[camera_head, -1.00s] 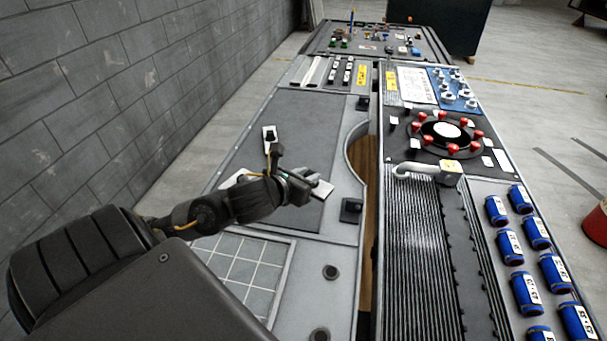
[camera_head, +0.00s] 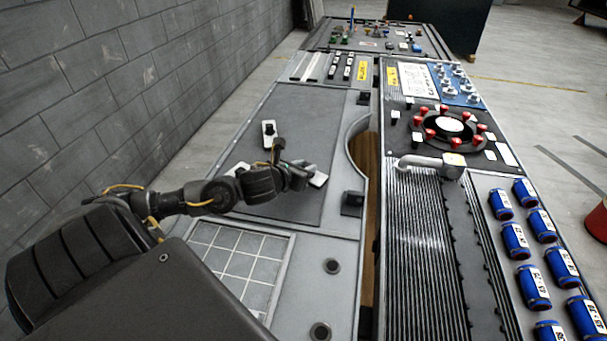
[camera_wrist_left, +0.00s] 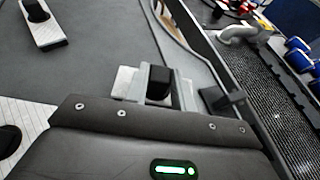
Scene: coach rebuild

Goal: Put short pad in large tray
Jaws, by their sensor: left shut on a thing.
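My left gripper (camera_head: 303,174) reaches over the dark grey panel (camera_head: 300,112) from the left. In the left wrist view its jaws (camera_wrist_left: 160,84) are shut on the black knob of a white pad (camera_wrist_left: 122,83). The pad's white end (camera_head: 319,180) shows past the fingers in the head view; the rest is hidden. A second white pad (camera_head: 268,128) with a black knob lies on the panel farther back. A third white pad (camera_head: 236,169) is partly hidden behind my arm. A tray with a gridded floor (camera_head: 236,262) is at the near left. My right gripper is not in view.
A black block (camera_head: 352,203) stands beside the curved cut-out (camera_head: 361,150) right of the panel. A ribbed surface (camera_head: 420,240), a grey pipe (camera_head: 425,161) and several blue cylinders (camera_head: 515,240) lie farther right. The far part of the panel is clear.

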